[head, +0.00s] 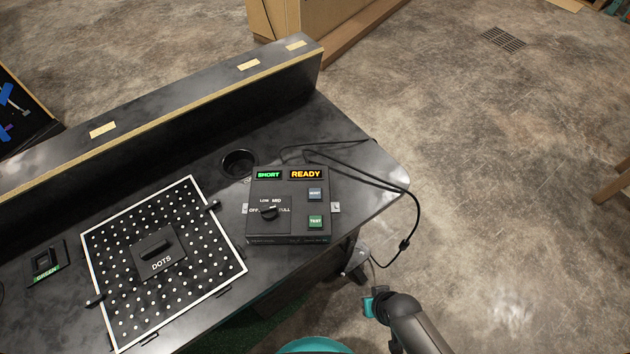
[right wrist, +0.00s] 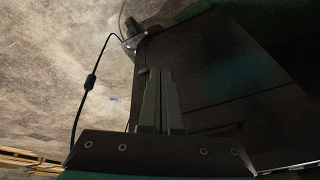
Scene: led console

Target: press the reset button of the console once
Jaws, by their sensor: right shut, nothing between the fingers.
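The black console (head: 285,238) sits on the dark table near its right end. Its blue reset button (head: 315,194) is at the upper right of its face, its small label hard to read. A green TEST button (head: 316,221) is below it. Two displays read SHORT (head: 268,175) in green and READY (head: 305,174) in orange. A black knob (head: 268,212) is at left. My right gripper (head: 355,262) is low beside the table edge, apart from the console. In the right wrist view its fingers (right wrist: 158,100) are together and empty. My left gripper is out of view.
A dotted board (head: 120,230) with a DOTS block lies left of the console. A black cable (head: 385,180) loops from behind the console over the table's right edge. A raised ledge (head: 180,110) runs along the back. Open concrete floor lies to the right.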

